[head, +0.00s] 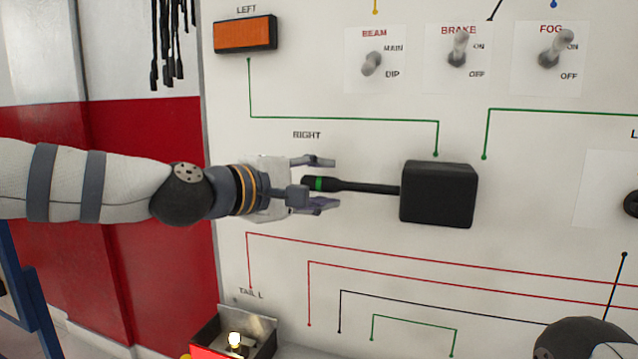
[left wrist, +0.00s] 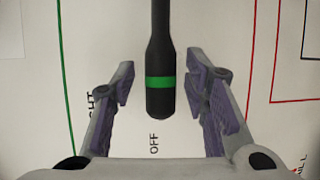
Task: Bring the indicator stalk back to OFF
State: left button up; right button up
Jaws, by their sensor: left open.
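The indicator stalk (head: 352,187) is a black rod with a green band near its tip. It sticks out to the left from a black box (head: 438,194) on the white panel and looks close to level, tilting slightly. My left gripper (head: 320,183) is open around the stalk's tip, one finger above and one below. In the left wrist view the stalk (left wrist: 160,75) hangs between the two open fingers (left wrist: 166,98), with a gap on both sides. An OFF label (left wrist: 154,143) shows on the panel just beyond the tip. A RIGHT label (head: 307,135) is above the stalk.
BEAM (head: 372,63), BRAKE (head: 457,50) and FOG (head: 549,50) toggle switches sit above. An orange lamp (head: 245,34) is at upper left. A small open lamp box (head: 235,335) with a lit bulb is below my gripper. Black cables (head: 170,45) hang at upper left.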

pick_arm(q)
jog(key=v, duration=1.2)
